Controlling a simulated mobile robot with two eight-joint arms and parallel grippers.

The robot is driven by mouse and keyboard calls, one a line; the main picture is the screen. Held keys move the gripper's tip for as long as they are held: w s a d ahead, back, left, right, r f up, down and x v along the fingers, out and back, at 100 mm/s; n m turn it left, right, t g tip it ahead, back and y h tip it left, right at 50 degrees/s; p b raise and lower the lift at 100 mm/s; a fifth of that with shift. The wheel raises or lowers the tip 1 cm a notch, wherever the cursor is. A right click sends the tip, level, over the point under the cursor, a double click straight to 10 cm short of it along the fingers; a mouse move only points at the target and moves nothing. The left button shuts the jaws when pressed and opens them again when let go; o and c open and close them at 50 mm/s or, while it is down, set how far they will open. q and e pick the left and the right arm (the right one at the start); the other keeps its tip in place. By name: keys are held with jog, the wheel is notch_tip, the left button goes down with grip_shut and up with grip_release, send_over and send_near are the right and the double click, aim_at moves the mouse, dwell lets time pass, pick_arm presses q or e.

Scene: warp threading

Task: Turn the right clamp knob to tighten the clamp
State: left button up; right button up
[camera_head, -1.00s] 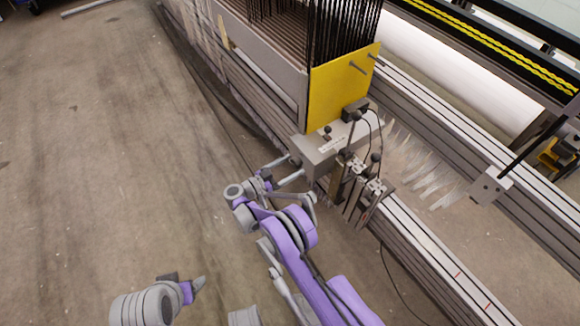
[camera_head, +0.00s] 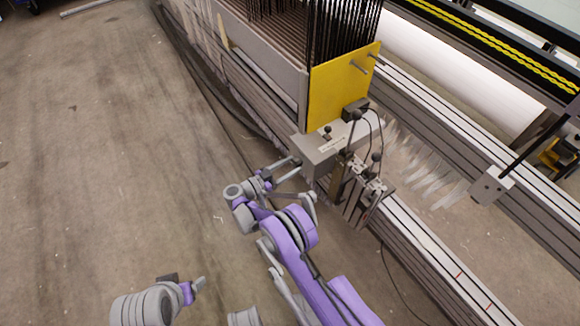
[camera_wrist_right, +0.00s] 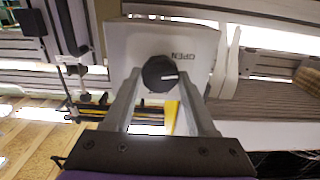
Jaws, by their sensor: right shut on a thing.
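The right clamp knob (camera_wrist_right: 159,73) is round and black with a white pointer line. It sits on the face of a light grey clamp box (camera_wrist_right: 120,50), beside the printed word OPEN, which appears upside down in the right wrist view. My right gripper (camera_wrist_right: 158,82) is shut on the knob, one finger on each side. In the head view the same grey box (camera_head: 325,148) is at the centre, and my right gripper (camera_head: 296,165) reaches its left end; the knob is hidden there. My left gripper (camera_head: 197,285) is at the bottom left, away from the clamp, its jaws unclear.
A yellow plate (camera_head: 340,90) with dark warp threads (camera_head: 345,25) behind it stands above the box. Black-knobbed levers and cables (camera_head: 372,160) are right of the box. A long metal rail (camera_head: 430,245) runs to the lower right. The floor (camera_head: 100,150) at left is clear.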

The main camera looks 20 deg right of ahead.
jog(key=m+b, duration=0.1)
jog(key=m, duration=0.2)
jog(key=shift+f+b, duration=0.15)
jog(key=shift+b, duration=0.25)
jog(key=m+b, duration=0.1)
jog(key=m, duration=0.3)
jog(key=shift+m+b, duration=0.3)
jog(key=shift+b, duration=0.05)
jog(key=m+b, duration=0.1)
jog(key=m, duration=0.4)
jog(key=shift+a, duration=0.1)
jog(key=m, duration=0.6)
jog(key=o, duration=1.4)
jog(key=shift+a, duration=0.1)
